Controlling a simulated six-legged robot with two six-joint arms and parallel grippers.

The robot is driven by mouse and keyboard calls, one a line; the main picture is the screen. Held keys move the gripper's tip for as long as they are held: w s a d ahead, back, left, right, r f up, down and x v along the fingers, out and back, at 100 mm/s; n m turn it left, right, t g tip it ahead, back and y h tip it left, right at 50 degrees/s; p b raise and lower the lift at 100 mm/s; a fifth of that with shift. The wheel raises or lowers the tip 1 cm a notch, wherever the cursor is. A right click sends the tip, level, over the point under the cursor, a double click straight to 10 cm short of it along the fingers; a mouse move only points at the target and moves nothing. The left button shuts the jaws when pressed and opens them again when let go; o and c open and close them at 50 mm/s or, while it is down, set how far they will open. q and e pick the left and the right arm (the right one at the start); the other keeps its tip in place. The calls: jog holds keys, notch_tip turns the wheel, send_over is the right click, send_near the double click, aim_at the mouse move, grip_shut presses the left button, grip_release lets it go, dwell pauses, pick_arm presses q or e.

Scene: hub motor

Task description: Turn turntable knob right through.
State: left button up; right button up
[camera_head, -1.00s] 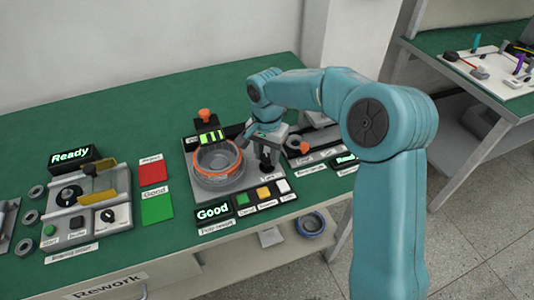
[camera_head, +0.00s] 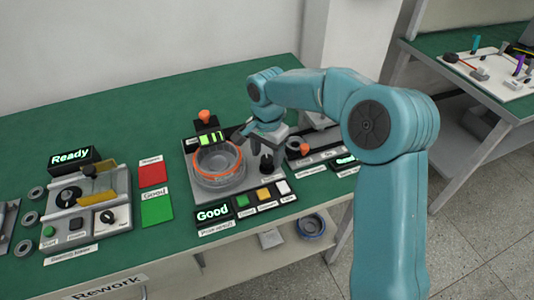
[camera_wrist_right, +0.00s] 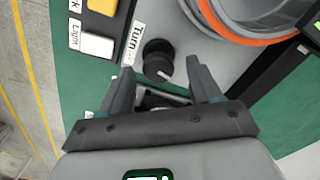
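The turntable knob (camera_head: 267,163) is small, round and black. It stands on the grey plate right of the round turntable fixture (camera_head: 218,182), which holds a ring with an orange rim. In the right wrist view the knob (camera_wrist_right: 158,58) sits by a "Turn" label, with a pale pointer mark on it. My right gripper (camera_head: 258,138) is above and behind the knob in the head view. In the wrist view its two fingers (camera_wrist_right: 161,85) are apart with nothing between them, and the knob lies just beyond the tips. My left gripper is in no view.
A "Good" display (camera_head: 213,213) and green, yellow and white buttons line the plate's front. An orange-topped lever (camera_head: 204,117) stands behind the ring, another orange knob (camera_head: 304,149) to the right. The "Ready" station (camera_head: 85,205) and red and green cards are at left.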

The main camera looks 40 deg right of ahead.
aim_at(267, 158)
notch_tip(267, 158, up, 16)
jog(key=p, duration=0.2)
dwell(0.4)
